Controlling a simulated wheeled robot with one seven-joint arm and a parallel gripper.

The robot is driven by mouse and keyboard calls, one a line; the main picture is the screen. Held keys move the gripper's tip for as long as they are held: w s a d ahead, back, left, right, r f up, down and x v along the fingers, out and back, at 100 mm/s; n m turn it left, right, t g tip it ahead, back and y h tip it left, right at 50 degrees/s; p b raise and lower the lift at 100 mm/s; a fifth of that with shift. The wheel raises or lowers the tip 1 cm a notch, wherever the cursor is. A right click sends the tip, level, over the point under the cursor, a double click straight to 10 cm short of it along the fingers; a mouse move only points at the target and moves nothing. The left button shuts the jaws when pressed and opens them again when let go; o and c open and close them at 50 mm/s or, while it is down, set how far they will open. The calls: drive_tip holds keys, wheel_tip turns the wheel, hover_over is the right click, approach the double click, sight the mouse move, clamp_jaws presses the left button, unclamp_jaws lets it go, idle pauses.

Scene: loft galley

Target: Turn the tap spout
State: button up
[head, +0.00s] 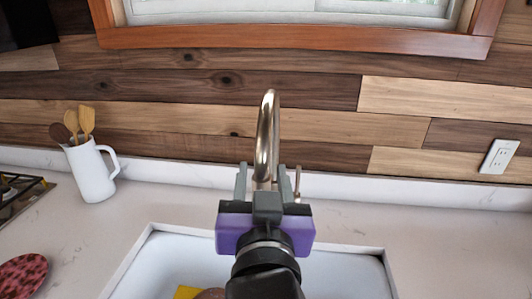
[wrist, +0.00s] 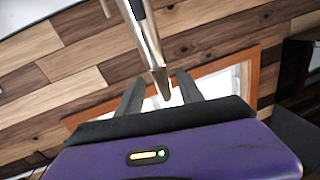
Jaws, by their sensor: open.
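The tap spout (head: 267,135) is a tall curved metal tube at the back of the sink, in the middle of the head view. A thin metal tap handle (head: 297,182) stands just right of its base. My gripper (head: 269,172) is open, with its grey fingers upright on either side of the spout in that view. In the wrist view the spout (wrist: 147,40) comes down from the top, and its end lies between the two fingertips of my gripper (wrist: 160,85). I cannot tell whether either finger touches it. My gripper hides the lower spout in the head view.
The white sink (head: 345,270) lies below my gripper, with something yellow (head: 187,292) in it. A white jug (head: 90,172) with wooden utensils stands at left, near a stove edge (head: 20,190) and a pink patterned round item (head: 24,275). The counter (head: 430,235) at right is clear.

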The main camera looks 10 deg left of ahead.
drive_tip(key=w, duration=0.4)
drive_tip(key=w+a+p, duration=0.1)
drive_tip(key=w, duration=0.1)
drive_tip(key=shift+w, duration=0.1)
clamp_jaws()
idle(1.3)
